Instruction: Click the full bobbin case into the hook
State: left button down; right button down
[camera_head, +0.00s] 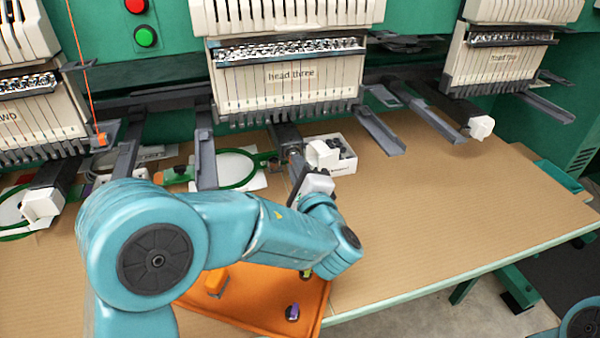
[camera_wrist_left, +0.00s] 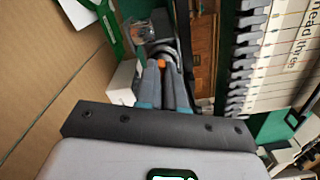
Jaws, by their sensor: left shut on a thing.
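My left gripper (camera_head: 293,156) reaches in under head three (camera_head: 290,77), at the front of that head's lower arm. In the left wrist view its two fingers (camera_wrist_left: 164,78) are shut together on a small piece with an orange spot (camera_wrist_left: 161,64), which I take for the full bobbin case; its body is mostly hidden. Shiny curved metal (camera_wrist_left: 167,47), likely the hook, lies just beyond the fingertips. I cannot tell whether the case touches it or sits in it. In the head view, hook and case are too small and covered to make out. My right gripper is out of view.
An orange tray (camera_head: 258,318) with a purple bobbin (camera_head: 292,312) lies on the table beneath my left arm. A white box (camera_head: 345,163) with dark pieces and a green hoop (camera_head: 240,153) flank the gripper. The table's right side (camera_head: 470,210) is clear.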

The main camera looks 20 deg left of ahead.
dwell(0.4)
pick_arm(q)
jog(key=shift+b, duration=0.45)
jog(key=shift+w+a, duration=0.1)
jog(key=shift+w, duration=0.05)
jog(key=shift+w+a, duration=0.25)
jog(key=shift+w, duration=0.15)
jog(key=c, duration=1.2)
grip_release()
jog(key=shift+o, duration=0.2)
jog(key=b+v, duration=0.1)
jog(key=v, duration=1.5)
jog(key=shift+d, duration=0.15)
